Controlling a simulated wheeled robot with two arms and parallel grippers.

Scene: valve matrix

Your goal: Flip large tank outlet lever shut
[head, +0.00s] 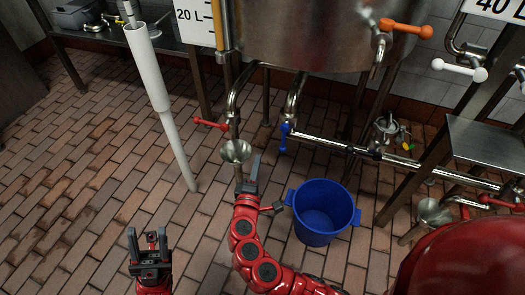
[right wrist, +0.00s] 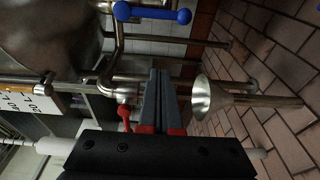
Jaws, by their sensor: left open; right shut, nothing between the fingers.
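A large steel tank (head: 300,35) fills the top of the head view. Its pipework carries a red lever (head: 210,123) on the left, a blue lever (head: 284,136) and an orange lever (head: 405,28). Which one is the large tank outlet lever, I cannot tell. My right gripper (head: 249,172) is shut and empty, just below a steel funnel (head: 236,151), apart from the levers. The right wrist view shows its closed fingers (right wrist: 160,78), the red lever (right wrist: 124,115) and the blue lever (right wrist: 152,13). My left gripper (head: 147,240) is open and empty, low on the left.
A blue bucket (head: 322,213) stands on the brick floor, right of my right arm. A white pole (head: 160,95) leans on the left. A white lever (head: 458,68) and another red lever (head: 500,202) are on the right, beside a metal stand (head: 485,142). Floor at left is clear.

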